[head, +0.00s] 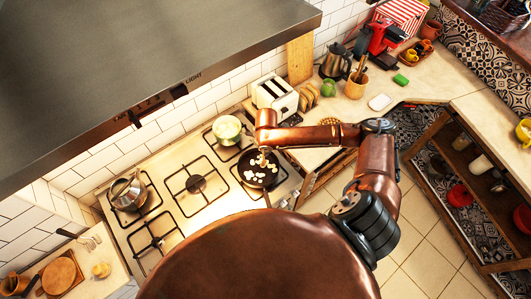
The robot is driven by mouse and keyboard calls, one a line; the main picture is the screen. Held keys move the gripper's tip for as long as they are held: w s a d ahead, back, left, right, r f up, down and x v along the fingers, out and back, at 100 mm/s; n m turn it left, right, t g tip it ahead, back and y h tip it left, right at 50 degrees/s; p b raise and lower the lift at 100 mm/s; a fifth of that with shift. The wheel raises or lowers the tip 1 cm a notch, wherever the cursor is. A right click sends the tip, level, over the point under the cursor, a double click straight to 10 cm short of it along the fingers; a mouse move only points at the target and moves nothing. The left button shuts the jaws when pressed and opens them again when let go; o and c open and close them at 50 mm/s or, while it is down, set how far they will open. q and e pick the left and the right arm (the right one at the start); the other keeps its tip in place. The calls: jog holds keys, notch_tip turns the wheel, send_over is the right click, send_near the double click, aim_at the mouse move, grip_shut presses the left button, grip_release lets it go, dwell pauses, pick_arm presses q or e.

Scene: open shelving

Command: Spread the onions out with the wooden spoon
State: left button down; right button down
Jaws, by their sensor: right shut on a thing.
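A dark frying pan (271,182) sits on the front right burner of the stove, its handle pointing toward me. Pale onion pieces (249,175) lie scattered in it. My right gripper (264,149) reaches in from the right and is over the far edge of the pan. It is shut on what looks like the wooden spoon (262,160), a small tan piece that points down into the pan among the onions. Most of the spoon is hidden or too small to make out. My left gripper is not in view.
A white toaster (274,95) stands on the counter beyond my arm. The middle burner (195,184) is empty.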

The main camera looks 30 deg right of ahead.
jog(key=shift+w, duration=0.1)
dwell(0.3)
jog(key=shift+r, duration=3.45)
